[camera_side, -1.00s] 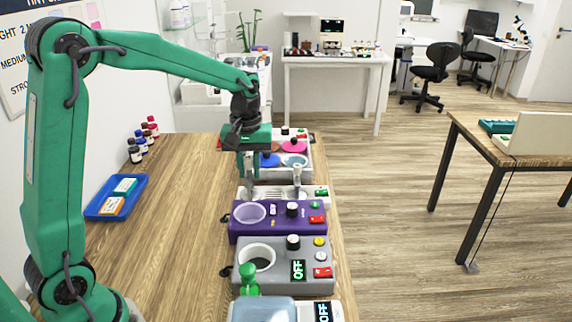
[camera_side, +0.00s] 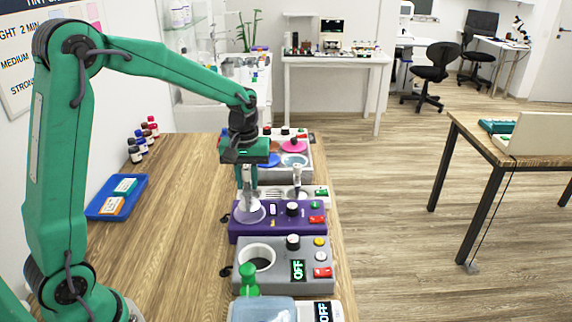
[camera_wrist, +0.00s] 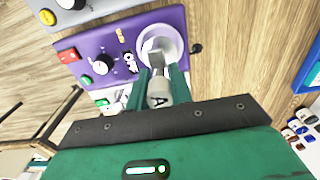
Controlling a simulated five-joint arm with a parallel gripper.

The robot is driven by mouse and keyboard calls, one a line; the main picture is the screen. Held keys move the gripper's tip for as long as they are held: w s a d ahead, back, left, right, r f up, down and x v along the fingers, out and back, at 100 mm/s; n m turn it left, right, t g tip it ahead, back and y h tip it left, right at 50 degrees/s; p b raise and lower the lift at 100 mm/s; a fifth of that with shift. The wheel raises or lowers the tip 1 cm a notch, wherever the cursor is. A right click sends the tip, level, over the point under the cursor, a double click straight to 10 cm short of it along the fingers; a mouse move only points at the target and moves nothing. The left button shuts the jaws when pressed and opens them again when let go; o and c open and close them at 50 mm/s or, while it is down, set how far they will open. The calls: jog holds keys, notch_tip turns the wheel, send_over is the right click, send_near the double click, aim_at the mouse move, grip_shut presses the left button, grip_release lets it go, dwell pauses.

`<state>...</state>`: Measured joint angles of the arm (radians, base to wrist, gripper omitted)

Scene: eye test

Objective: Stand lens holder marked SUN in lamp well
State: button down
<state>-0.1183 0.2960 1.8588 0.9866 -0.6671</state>
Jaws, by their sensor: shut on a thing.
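My gripper (camera_side: 247,190) points down over the purple unit (camera_side: 275,232) and is shut on a pale grey holder (camera_side: 250,212). In the wrist view the gripper (camera_wrist: 161,74) grips the holder (camera_wrist: 159,92), whose near part shows a dark letter like "A". I cannot read SUN on it. The holder's lower end is over or inside the round white well of the purple unit (camera_wrist: 178,32); whether it touches the bottom is hidden. I cannot tell which well is the lamp well.
Behind is a tray with coloured discs (camera_side: 293,147). A blue tray (camera_side: 92,209) lies left. The wooden table between is clear.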

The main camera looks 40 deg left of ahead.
aim_at(249, 202)
jog(key=shift+f, duration=3.5)
jog(key=shift+f, duration=0.3)
jog(key=c, duration=0.8)
grip_release()
jog(key=shift+c, duration=0.2)
jog(key=shift+r, duration=0.1)
jog(key=shift+r, duration=2.85)
jog(key=shift+r, duration=0.1)
